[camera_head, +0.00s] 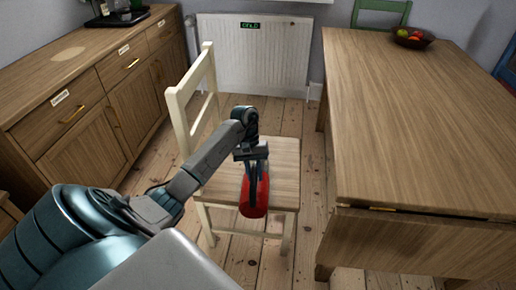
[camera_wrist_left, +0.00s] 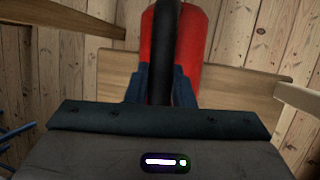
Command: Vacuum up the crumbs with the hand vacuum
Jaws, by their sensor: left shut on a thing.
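The red hand vacuum (camera_head: 253,199) with a dark handle hangs from my left gripper (camera_head: 254,165), in front of and above the chair seat. My left gripper is shut on its handle. In the left wrist view the vacuum's red body (camera_wrist_left: 195,38) and black handle (camera_wrist_left: 162,55) show beyond the gripper. I cannot make out any crumbs in either view. My right gripper is not in view.
A cream chair (camera_head: 282,165) with a wooden seat stands under the vacuum. A wooden table (camera_head: 410,120) is at the right, with a fruit bowl (camera_head: 412,38) at its far end. A wooden sideboard (camera_head: 95,85) stands left, a radiator (camera_head: 255,65) at the back.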

